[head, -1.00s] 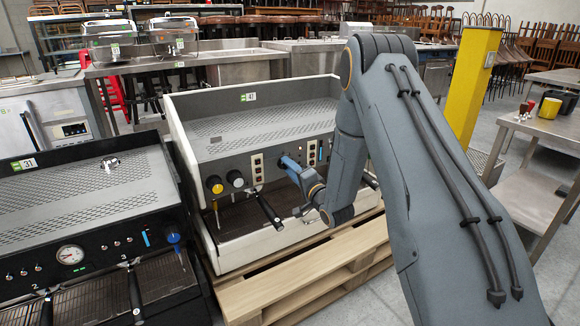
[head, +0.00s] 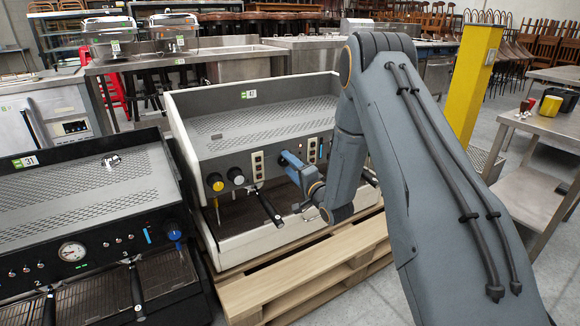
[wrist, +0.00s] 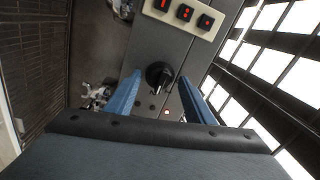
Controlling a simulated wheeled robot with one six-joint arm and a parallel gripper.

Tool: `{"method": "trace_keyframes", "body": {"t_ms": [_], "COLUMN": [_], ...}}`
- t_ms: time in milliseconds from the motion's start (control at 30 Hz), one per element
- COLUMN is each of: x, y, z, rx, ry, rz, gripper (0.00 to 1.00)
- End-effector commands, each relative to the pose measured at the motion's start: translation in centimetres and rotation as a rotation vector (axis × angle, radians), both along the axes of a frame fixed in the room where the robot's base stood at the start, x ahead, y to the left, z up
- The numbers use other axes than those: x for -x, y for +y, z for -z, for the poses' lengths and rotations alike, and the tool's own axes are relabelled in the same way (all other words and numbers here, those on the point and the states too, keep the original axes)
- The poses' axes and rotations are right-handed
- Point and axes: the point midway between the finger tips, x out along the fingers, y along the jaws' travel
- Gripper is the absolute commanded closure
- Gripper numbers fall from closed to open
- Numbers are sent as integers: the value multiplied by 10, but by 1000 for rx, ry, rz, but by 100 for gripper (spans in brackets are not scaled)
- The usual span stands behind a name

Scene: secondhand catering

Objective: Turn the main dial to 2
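A white espresso machine (head: 262,90) with a grey front panel stands on a wooden pallet. In the wrist view a black dial (wrist: 158,74) with a pointer grip sits on that panel, below a cream plate of red-lit switches (wrist: 184,13). My gripper (wrist: 160,78) has its two blue fingers apart, one on each side of the dial, with gaps visible. In the head view my gripper (head: 284,157) reaches the panel's middle and hides this dial. I cannot read any numbers around the dial.
A yellow knob (head: 215,182) and a black knob (head: 236,176) sit left on the same panel. A black portafilter handle (head: 270,207) sticks out below my gripper. A black espresso machine (head: 75,195) stands at left, a yellow post (head: 472,85) at right.

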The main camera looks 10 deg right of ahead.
Motion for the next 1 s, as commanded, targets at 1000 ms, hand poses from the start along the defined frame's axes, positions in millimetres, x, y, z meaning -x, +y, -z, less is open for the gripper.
{"method": "trace_keyframes", "body": {"t_ms": [1000], "x": [74], "y": [-24], "z": [5], "rx": [0], "ry": [0], "rz": [0], "gripper": [51]}}
